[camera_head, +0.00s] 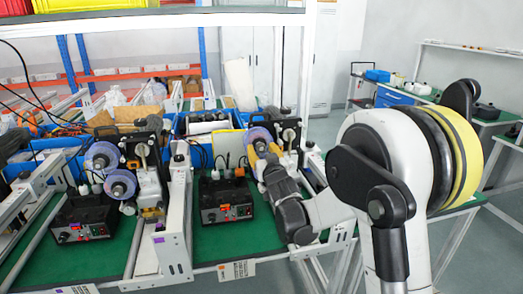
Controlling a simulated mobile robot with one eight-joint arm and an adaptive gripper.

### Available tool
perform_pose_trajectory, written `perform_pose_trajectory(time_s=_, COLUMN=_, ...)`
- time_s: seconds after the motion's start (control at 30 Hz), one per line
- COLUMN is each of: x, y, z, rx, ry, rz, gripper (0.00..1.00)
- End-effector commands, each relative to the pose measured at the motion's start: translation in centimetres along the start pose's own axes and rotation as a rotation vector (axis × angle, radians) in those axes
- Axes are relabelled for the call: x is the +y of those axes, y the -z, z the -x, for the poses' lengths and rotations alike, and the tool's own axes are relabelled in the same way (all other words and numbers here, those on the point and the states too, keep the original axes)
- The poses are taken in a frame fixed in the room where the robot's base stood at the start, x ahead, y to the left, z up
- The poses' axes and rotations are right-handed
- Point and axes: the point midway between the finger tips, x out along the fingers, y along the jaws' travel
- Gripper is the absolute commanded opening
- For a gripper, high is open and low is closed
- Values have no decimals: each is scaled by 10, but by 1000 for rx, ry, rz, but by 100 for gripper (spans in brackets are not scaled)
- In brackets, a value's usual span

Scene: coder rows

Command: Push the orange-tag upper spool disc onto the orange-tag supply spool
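A coder unit stands on the right of the green bench, with a pale purple translucent spool disc (257,136) on its upper left side. Orange-yellow parts show just below and right of this disc. My gripper (266,160) is at the end of my grey wrist, close below the disc. The fingers are small and partly hidden by the wrist, so I cannot tell whether they are open or touch the disc. A lower supply spool on this unit is not clearly visible behind my gripper. I cannot read which tag is orange.
A second coder unit on the left carries an upper disc (102,156) and a lower disc (120,184). Black control boxes (225,198) stand on the green bench (215,243). White rails (178,215) divide the bench. Blue bins and cardboard lie behind.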

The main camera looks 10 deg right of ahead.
Motion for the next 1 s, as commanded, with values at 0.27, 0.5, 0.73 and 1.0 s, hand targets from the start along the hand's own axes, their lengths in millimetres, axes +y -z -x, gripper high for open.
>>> perform_pose_trajectory(time_s=0.27, x=0, y=0, z=22, rx=0, ry=0, rz=-1, gripper=48)
perform_pose_trajectory(time_s=0.5, x=0, y=0, z=77, rx=0, ry=0, rz=0, gripper=48)
perform_pose_trajectory(time_s=0.73, x=0, y=0, z=113, rx=0, ry=0, rz=0, gripper=48)
perform_pose_trajectory(time_s=1.0, x=8, y=5, z=144, rx=-118, ry=-33, rz=1, gripper=48)
